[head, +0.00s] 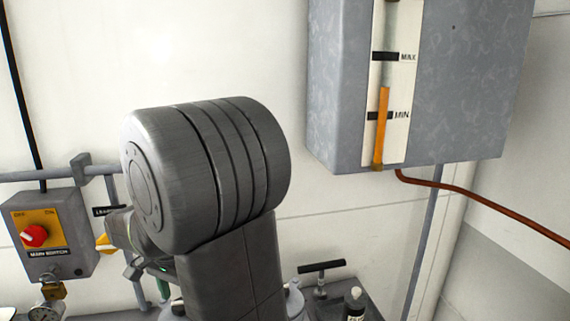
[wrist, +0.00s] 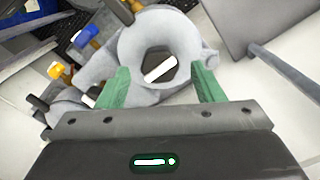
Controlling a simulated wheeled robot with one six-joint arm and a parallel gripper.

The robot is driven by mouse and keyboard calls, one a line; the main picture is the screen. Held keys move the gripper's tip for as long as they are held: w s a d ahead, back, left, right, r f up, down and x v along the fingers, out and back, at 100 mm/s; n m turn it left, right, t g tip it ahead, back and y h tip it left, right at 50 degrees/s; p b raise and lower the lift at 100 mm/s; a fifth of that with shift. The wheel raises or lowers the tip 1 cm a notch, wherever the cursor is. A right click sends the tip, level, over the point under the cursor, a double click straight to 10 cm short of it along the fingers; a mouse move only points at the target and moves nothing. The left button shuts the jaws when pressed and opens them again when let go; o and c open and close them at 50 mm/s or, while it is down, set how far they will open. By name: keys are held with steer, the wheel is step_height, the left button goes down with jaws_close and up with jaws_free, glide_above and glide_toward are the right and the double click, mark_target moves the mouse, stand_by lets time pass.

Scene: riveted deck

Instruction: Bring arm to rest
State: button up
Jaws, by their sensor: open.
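My gripper (wrist: 160,84) shows in the wrist view with its two green fingers spread apart and nothing gripped between them. Beyond the fingertips is a grey ring-shaped opening (wrist: 133,45) with a white piece (wrist: 160,68) showing inside it. I cannot tell whether the fingers touch the ring. In the head view my grey arm rises in the middle and hides much of what is behind it. My gripper is mostly hidden there.
A main switch box (head: 45,262) with a red knob hangs on a rail at the left, above a padlock (head: 51,291) and a dial gauge (head: 46,311). A grey tank (head: 460,75) stands upper right; its orange level is between MIN and MAX. A black T-handle (head: 321,266) and dark bottle (head: 354,304) stand below.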

step_height(320, 180, down, 2)
steer(key=shift+f, duration=0.1)
steer(key=shift+n, duration=0.4)
steer(key=n, duration=0.3)
steer(key=shift+n, duration=0.4)
steer(key=n, duration=0.4)
steer(key=shift+b, duration=0.3)
steer(key=n, duration=0.5)
steer(key=shift+d, duration=0.1)
steer(key=shift+n+b, duration=0.4)
steer(key=shift+n, duration=1.8)
steer(key=shift+r, duration=0.2)
